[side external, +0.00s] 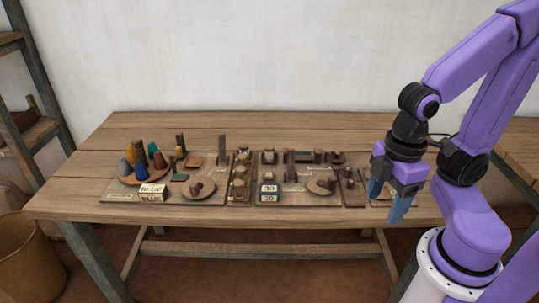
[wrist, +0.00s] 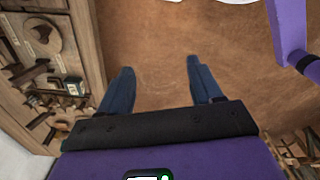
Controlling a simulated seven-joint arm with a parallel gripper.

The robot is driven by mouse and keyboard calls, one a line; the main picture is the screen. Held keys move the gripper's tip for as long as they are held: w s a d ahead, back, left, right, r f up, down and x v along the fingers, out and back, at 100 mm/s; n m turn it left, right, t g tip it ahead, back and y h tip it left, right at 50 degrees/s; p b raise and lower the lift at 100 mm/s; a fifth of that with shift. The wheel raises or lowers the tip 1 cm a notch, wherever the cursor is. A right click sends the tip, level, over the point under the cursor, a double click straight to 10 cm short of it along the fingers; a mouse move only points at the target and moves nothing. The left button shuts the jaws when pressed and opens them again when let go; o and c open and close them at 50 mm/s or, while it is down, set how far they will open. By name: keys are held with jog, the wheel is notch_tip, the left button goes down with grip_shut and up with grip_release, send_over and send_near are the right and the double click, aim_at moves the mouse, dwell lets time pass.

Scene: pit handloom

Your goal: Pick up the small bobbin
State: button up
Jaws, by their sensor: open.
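I cannot tell for certain which piece is the small bobbin. Several coloured cones or bobbins (side external: 140,172), in blue, green, yellow and brown, stand on a round wooden tray (side external: 128,181) at the left of the table. Small dark wooden pieces sit on the boards further right, too small to tell apart. My gripper (side external: 386,203) is at the right end of the table, pointing down, open and empty, well away from the coloured cones. In the wrist view its two blue fingers (wrist: 158,70) are apart with only brown floor between them.
The wooden table (side external: 310,129) carries flat boards with upright posts (side external: 222,150), a "BLUE" label block (side external: 152,192), a numbered block (side external: 268,193) and a round dish (side external: 322,187). The table's back strip is clear.

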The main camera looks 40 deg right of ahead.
jog(key=w+a+f+n+t+h, duration=0.15)
jog(key=w+h, duration=0.25)
jog(key=w, duration=0.7)
jog(key=w+f+n+t+h, duration=0.2)
jog(key=w+n+h, duration=0.1)
jog(key=w, duration=0.8)
jog(key=n+t+h, duration=0.3)
jog(key=n+h, duration=0.2)
jog(key=n, duration=0.2)
send_near(268, 151)
jog(key=x, duration=0.7)
jog(key=shift+w+a, duration=0.15)
jog(key=shift+w, duration=0.05)
jog(key=shift+s+x, duration=0.15)
jog(key=shift+x, duration=1.1)
jog(key=shift+s+x, duration=0.15)
jog(key=shift+x, duration=1.15)
jog(key=c, duration=1.1)
